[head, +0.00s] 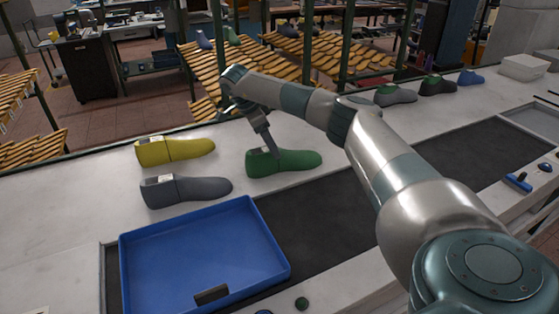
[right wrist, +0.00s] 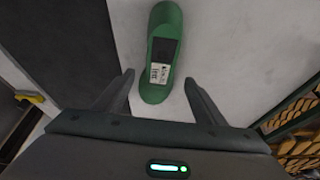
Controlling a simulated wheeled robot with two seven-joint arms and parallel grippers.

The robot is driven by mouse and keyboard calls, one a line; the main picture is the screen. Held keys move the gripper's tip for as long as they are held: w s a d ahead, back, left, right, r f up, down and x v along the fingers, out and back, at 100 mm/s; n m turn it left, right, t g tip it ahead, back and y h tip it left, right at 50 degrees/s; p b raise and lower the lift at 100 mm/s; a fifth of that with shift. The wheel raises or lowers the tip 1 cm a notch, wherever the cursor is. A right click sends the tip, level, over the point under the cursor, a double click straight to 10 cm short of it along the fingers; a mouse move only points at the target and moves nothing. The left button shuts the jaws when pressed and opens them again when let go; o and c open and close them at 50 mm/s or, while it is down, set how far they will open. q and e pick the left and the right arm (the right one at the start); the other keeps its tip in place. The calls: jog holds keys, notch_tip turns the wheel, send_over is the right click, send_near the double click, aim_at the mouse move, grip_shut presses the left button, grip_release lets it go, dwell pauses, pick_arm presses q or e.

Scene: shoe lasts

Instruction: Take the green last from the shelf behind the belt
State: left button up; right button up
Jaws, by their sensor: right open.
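The green last (head: 288,162) lies on the white shelf (head: 238,142) behind the dark belt, its toe pointing right in the head view. In the right wrist view the green last (right wrist: 164,28) shows its dark top opening and a white label. My right gripper (head: 271,148) reaches down at the heel end of the last. In the right wrist view my right gripper (right wrist: 158,84) is open, with one finger on each side of the heel end. Whether a finger touches the last cannot be told. My left gripper is not in view.
A yellow last (head: 175,149) and a grey last (head: 187,189) lie left of the green one. A blue tray (head: 262,215) sits on the belt (head: 318,212) in front. More lasts (head: 437,86) and a pale box (head: 523,67) stand at the far right of the shelf.

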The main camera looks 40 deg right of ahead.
aim_at(285, 156)
jog(key=p+x, duration=0.2)
jog(key=x, duration=0.1)
jog(key=shift+d+f, duration=0.1)
jog(key=shift+f, duration=0.25)
jog(key=shift+d+f, duration=0.15)
jog(key=shift+f, duration=0.3)
grip_shut()
jog(key=shift+r, duration=0.15)
